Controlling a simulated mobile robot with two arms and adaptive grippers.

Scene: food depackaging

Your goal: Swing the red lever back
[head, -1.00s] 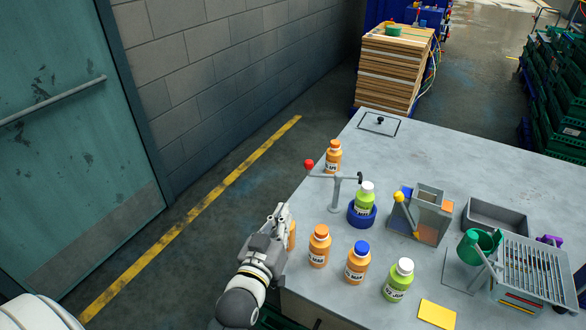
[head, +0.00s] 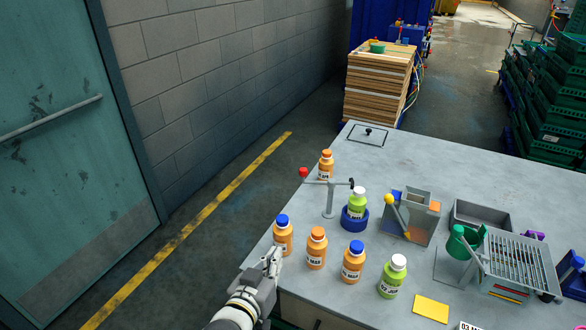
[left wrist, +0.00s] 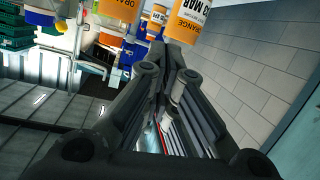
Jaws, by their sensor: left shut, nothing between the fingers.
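The red lever (head: 303,173) is a red ball on the left end of a grey bar, carried by an upright post near the table's left edge. The bar's other end has a dark tip beside a green bottle (head: 357,207) with a white cap, which sits in a blue ring (head: 346,222). My left gripper (head: 275,258) is at the table's near left edge, well short of the lever. It is shut and empty, just in front of an orange bottle with a blue cap (head: 283,238). The left wrist view shows its closed fingers (left wrist: 172,60). My right gripper is out of view.
More bottles stand along the near edge: orange (head: 316,252), orange with blue cap (head: 352,265) and green (head: 391,280). An orange bottle (head: 326,165) stands behind the lever. A yellow-knobbed fixture (head: 420,222) and a grated fixture (head: 515,262) are further right.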

